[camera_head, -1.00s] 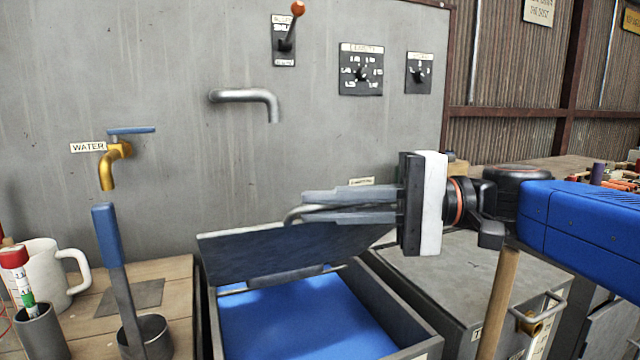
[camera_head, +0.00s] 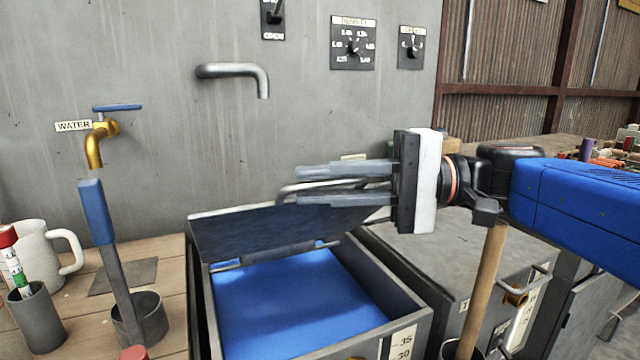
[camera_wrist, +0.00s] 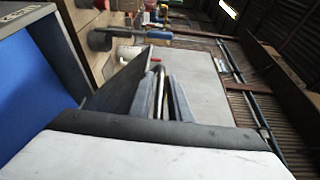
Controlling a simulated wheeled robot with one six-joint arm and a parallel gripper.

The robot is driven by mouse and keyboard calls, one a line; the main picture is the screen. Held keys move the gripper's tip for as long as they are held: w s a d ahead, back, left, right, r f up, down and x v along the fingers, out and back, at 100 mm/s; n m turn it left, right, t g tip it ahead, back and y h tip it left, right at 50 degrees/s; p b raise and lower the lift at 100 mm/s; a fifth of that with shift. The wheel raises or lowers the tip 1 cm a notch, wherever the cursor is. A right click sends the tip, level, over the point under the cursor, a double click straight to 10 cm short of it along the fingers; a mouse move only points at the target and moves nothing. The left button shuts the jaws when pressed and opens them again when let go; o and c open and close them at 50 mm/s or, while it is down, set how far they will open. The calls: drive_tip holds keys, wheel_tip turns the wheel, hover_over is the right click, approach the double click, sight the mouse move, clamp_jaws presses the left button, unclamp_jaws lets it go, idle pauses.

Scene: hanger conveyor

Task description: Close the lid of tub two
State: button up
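An open tub (camera_head: 402,325) filled with blue stands at lower centre. Its dark lid (camera_head: 255,235) is tilted up from the back. A bent metal handle (camera_head: 286,192) sits on the lid. My gripper (camera_head: 298,185) comes in from the right, with one finger above and one below the handle bar. I cannot read which number the tub bears.
A second tub (camera_head: 430,250) with its lid down stands to the right. A wooden pole (camera_head: 482,285) stands in front of it. A blue-handled tool in a cup (camera_head: 150,318), a white mug (camera_head: 45,250) and a brass water tap (camera_head: 97,148) are at left. The grey wall stands behind.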

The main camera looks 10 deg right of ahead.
drive_tip(key=shift+s+d, duration=0.2)
drive_tip(key=shift+d, duration=1.6)
drive_tip(key=shift+s+d, duration=0.15)
drive_tip(key=shift+d, duration=1.65)
